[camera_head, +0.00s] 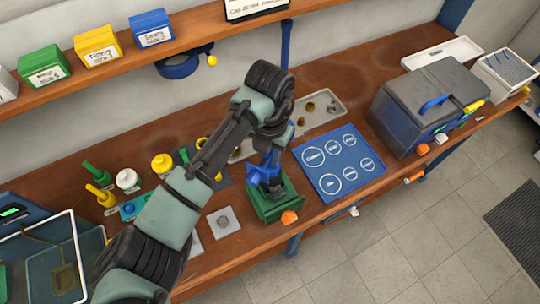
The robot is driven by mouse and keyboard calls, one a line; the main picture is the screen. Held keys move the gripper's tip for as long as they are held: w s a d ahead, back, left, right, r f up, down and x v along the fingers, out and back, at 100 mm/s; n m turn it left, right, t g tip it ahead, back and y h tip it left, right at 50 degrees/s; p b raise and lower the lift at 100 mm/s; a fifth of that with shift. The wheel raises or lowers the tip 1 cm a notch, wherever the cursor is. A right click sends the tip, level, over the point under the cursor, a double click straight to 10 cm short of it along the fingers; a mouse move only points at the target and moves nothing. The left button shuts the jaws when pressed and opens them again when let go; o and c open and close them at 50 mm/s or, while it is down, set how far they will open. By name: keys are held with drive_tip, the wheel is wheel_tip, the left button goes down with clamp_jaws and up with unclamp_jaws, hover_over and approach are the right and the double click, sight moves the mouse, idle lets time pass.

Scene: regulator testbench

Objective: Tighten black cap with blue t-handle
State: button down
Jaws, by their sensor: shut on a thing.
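My gripper (274,150) points down over the green block (274,203) near the middle of the bench. It is shut on a blue part that I take to be the blue T-handle (270,160); the fingertips are small and partly hidden by the wrist. Directly below, a blue body (262,178) sits on the green block. I cannot make out the black cap, and contact between it and the handle cannot be told from this view. An orange knob (289,217) shows at the front of the green block.
A blue mat (340,164) with white circles lies to the right, then a large dark case (420,105). Green, yellow and white tools stand at the left near a clear-walled box (50,255). A shelf (120,58) with coloured boxes runs above the bench.

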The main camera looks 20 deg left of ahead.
drive_tip(key=shift+m+b, duration=0.4)
drive_tip(key=shift+b, duration=0.75)
drive_tip(key=shift+r+n, duration=0.1)
drive_tip(key=shift+n, duration=0.2)
idle(0.3)
drive_tip(key=shift+r, duration=0.15)
drive_tip(key=shift+r+p, duration=1.1)
drive_tip(key=shift+r, duration=0.25)
drive_tip(key=shift+r+p, duration=1.75)
drive_tip(key=shift+r, duration=0.75)
